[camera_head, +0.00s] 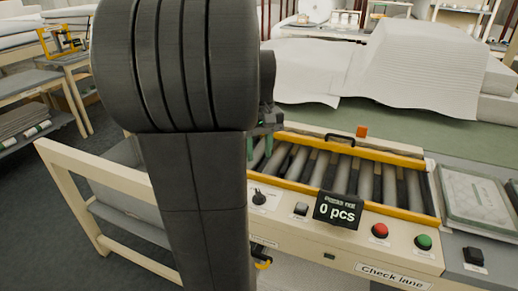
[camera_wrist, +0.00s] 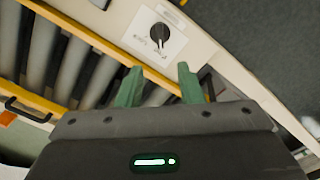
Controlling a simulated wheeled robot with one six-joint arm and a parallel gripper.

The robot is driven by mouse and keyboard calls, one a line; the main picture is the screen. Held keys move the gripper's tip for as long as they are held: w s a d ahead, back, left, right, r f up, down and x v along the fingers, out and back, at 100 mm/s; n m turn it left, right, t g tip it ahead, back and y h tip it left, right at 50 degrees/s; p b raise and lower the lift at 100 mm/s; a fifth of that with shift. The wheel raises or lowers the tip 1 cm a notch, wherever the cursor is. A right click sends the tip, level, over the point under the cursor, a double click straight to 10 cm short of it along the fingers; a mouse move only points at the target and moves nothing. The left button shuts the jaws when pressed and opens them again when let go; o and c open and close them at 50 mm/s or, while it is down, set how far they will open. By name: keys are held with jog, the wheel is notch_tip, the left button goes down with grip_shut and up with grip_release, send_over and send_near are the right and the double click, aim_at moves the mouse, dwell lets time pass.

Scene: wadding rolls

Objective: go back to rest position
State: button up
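My gripper (camera_wrist: 158,88) shows in the wrist view with two green fingers apart and nothing between them. It hangs above the near left end of the roller lane, close to the panel with a black rotary knob (camera_wrist: 158,36). In the head view my dark arm fills the left middle and hides most of the gripper; only a bit of its green fingers shows beside the arm. The roller conveyor (camera_head: 345,183) has a yellow frame and no item on the visible rollers.
The control panel holds a display reading "0 pcs" (camera_head: 338,211), a red button (camera_head: 380,230) and a green button (camera_head: 424,242). A cream rail (camera_head: 95,172) stands at the left. White wadding sheets (camera_head: 400,70) lie behind.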

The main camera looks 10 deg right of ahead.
aim_at(259, 193)
notch_tip(259, 193, down, 14)
jog(key=shift+r, duration=0.1)
dwell(0.6)
